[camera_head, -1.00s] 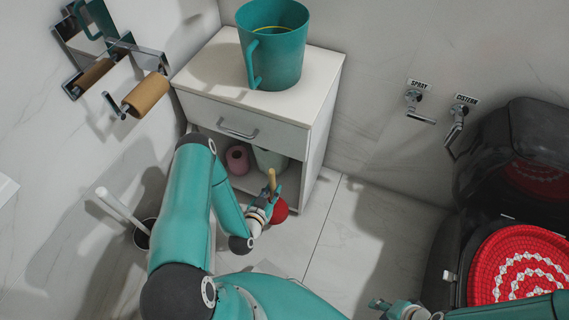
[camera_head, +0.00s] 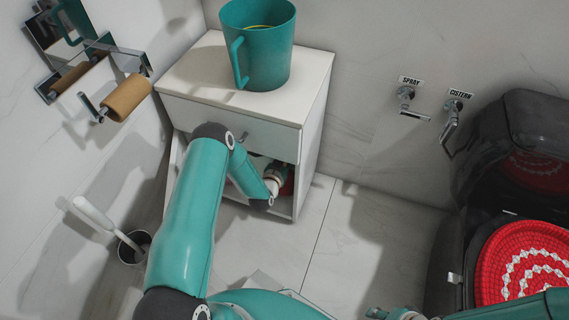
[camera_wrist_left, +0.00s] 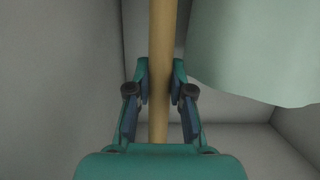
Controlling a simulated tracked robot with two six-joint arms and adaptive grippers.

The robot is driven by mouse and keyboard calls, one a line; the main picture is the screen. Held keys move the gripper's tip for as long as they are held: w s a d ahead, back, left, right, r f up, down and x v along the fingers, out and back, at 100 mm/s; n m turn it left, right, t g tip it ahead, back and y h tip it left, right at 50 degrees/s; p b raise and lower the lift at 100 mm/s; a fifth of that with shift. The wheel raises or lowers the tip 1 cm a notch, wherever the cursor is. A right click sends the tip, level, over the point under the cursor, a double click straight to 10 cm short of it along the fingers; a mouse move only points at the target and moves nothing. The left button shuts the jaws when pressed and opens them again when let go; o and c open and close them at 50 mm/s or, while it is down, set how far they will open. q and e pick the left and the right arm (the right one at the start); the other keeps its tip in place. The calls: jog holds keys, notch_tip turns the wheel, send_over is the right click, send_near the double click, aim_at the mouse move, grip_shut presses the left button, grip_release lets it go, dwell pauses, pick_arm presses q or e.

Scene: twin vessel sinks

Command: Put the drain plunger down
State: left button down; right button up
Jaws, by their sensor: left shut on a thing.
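The drain plunger has a wooden handle (camera_wrist_left: 162,40) and a red cup (camera_head: 288,187). My left gripper (camera_wrist_left: 160,80) is shut on the handle, which runs upright between its fingers in the left wrist view. In the head view my left gripper (camera_head: 280,170) reaches into the open lower compartment of the white cabinet (camera_head: 313,150). The arm and gripper hide most of the plunger there. I cannot tell whether the cup touches the compartment floor. My right gripper (camera_head: 380,313) is at the bottom edge, too cut off to tell its state.
A pale green object (camera_wrist_left: 250,50) is close to the right of the handle in the compartment. A teal mug-shaped bin (camera_head: 262,50) stands on the cabinet. A toilet brush (camera_head: 95,215) in its holder stands at left; a black toilet (camera_head: 470,240) is at right.

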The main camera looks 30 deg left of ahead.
pick_arm(q)
notch_tip(320, 180, down, 3)
jog(key=shift+r+b, duration=0.2)
jog(key=shift+b, duration=0.15)
jog(key=shift+r, duration=0.1)
pick_arm(e)
jog(key=shift+f, duration=0.6)
pick_arm(q)
jog(key=c, duration=1)
grip_release()
jog(key=shift+s, duration=0.1)
jog(key=shift+c, duration=0.2)
pick_arm(e)
jog(key=shift+r, duration=0.1)
pick_arm(q)
jog(key=shift+s+d+r+p, duration=0.1)
jog(key=shift+s+r+p, duration=0.05)
jog(key=shift+s+p, duration=0.25)
jog(key=p+v, duration=0.3)
jog(key=v, duration=0.8)
pick_arm(e)
jog(key=shift+r, duration=1.9)
